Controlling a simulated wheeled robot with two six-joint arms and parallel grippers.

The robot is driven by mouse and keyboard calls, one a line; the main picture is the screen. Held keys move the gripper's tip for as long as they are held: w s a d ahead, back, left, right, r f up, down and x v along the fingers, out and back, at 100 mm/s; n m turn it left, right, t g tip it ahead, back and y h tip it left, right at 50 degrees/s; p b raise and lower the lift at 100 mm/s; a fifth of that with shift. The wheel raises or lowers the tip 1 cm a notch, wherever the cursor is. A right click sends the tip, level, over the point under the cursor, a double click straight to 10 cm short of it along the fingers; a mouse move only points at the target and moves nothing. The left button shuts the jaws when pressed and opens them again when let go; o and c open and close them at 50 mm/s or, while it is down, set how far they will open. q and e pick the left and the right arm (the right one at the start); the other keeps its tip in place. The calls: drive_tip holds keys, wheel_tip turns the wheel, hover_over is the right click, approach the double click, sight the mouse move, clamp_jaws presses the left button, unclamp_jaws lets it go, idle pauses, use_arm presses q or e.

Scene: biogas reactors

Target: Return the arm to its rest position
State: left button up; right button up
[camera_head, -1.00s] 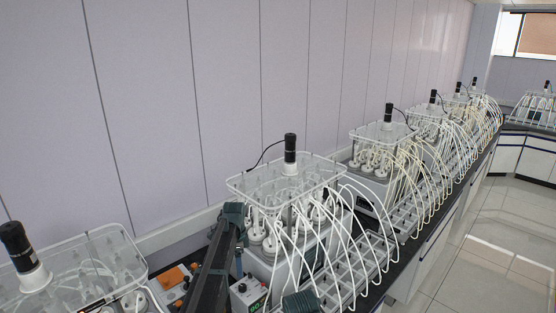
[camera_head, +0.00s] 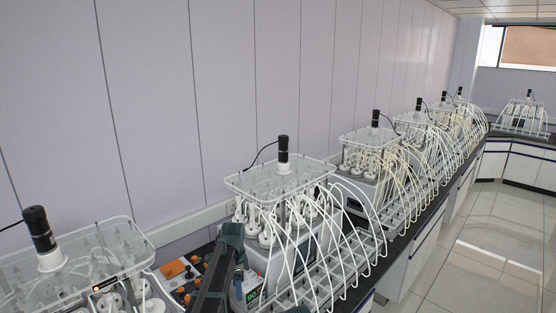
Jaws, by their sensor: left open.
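My left arm (camera_head: 222,268) comes up from the bottom edge, dark and bent at a grey-green joint, in front of the middle reactor.
The middle reactor (camera_head: 283,178), with a clear lid, black motor and white tubes, stands close behind my arm. Another reactor (camera_head: 75,262) is at lower left, beside orange-knobbed equipment (camera_head: 172,269). More reactors line the bench along the wall. The floor (camera_head: 480,255) at right is clear.

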use_arm(q)
drive_tip(key=s+d+f+n+b, duration=0.2)
drive_tip(key=s+f+b, duration=0.4)
drive_tip(key=s, duration=0.4)
drive_tip(key=s+d+f+n+b, duration=0.3)
drive_tip(key=s+f+n+b, duration=0.2)
drive_tip(key=s, duration=0.6)
drive_tip(key=s+d+f+n+y+b, duration=0.1)
drive_tip(key=s+d+f+n+b, duration=0.2)
drive_tip(key=s+f+b, duration=0.4)
drive_tip(key=s, duration=0.4)
drive_tip(key=shift+s+f, duration=0.2)
drive_tip(key=shift+f, duration=0.15)
idle(0.9)
